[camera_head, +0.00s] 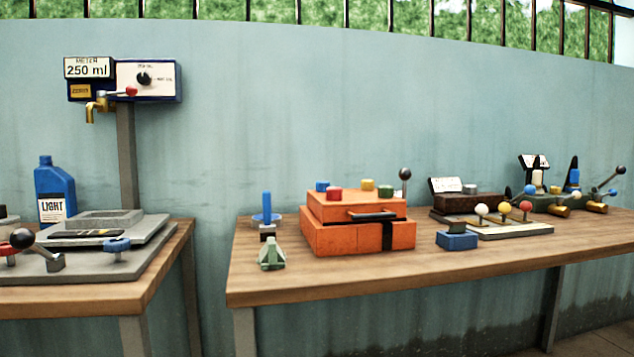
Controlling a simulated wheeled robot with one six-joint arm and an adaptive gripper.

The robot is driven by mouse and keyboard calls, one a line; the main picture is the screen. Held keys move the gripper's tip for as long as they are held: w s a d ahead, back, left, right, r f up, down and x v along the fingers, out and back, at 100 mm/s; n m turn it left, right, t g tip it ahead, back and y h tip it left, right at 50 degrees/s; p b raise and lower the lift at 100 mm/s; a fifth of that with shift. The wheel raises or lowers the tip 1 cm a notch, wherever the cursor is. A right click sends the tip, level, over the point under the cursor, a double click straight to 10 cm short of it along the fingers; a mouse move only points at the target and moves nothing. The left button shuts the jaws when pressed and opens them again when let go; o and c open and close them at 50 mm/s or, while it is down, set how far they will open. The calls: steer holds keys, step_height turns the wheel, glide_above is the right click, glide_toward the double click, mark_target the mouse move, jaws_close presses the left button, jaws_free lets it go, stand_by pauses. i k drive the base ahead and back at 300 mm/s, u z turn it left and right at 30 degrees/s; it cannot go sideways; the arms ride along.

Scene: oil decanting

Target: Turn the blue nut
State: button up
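Several small blue parts could be the blue nut, and I cannot tell for certain which it is. A blue wing-shaped piece (117,246) sits on a short post at the right front of the grey plate fixture (40,268) on the left table. A blue round cap (322,186) is on top of the orange box (340,238), beside red, yellow and green caps. A blue upright pin with a round flange (266,217) stands left of the orange box. My gripper is not in view.
A blue bottle labelled LIGHT (54,190) stands behind the fixture. A meter reading 250 ml (87,68) and a brass tap (92,110) are on a post above. A gap separates the left table from the right table (400,268).

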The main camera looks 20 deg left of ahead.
mark_target(321, 185)
steer(key=u, duration=0.5)
steer(key=i, duration=0.6)
steer(key=u, duration=0.7)
